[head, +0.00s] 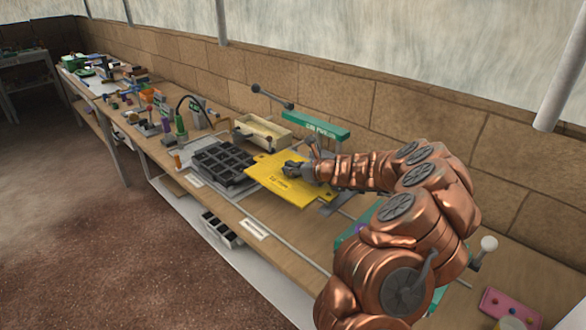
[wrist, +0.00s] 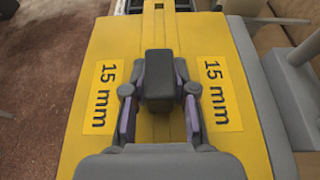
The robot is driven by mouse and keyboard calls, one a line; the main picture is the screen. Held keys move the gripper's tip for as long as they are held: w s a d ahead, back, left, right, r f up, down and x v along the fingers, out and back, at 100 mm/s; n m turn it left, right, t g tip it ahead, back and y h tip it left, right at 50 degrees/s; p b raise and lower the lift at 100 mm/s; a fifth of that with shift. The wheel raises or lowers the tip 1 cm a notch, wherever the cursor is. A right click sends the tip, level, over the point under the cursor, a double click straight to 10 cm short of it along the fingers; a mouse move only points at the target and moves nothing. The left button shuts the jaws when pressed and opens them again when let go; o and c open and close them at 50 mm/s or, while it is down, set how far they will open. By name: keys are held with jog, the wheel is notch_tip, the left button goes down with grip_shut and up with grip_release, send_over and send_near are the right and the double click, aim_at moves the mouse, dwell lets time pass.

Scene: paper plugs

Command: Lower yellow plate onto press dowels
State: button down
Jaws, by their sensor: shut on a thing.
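The yellow plate (head: 275,184) is a flat board with text on it. In the wrist view the plate (wrist: 105,60) fills most of the picture and bears two "15 mm" labels. My gripper (head: 297,170) is shut on a dark grey block-like grip (wrist: 159,75) at the middle of the plate. The gripper (wrist: 160,100) also shows from behind in the wrist view. The press (head: 310,124) has a green top bar with lettering and a black-knobbed lever, and stands behind the plate. I cannot see the dowels, nor tell whether the plate touches anything below.
A black tray with square cells (head: 222,164) is just left of the plate. A wooden box (head: 262,134) is behind it. Several tools and a green lamp-like item (head: 181,122) stand further left on the bench. A pink board (head: 510,308) lies at the right end.

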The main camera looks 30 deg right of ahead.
aim_at(320, 189)
jog(key=shift+f+b, duration=0.75)
jog(key=shift+f, duration=0.65)
jog(key=c, duration=0.8)
grip_release()
jog(key=shift+c, duration=0.2)
jog(key=shift+v, duration=6)
jog(key=shift+s, duration=0.15)
jog(key=v, duration=1.1)
jog(key=shift+s+d, duration=0.15)
jog(key=shift+s, duration=0.25)
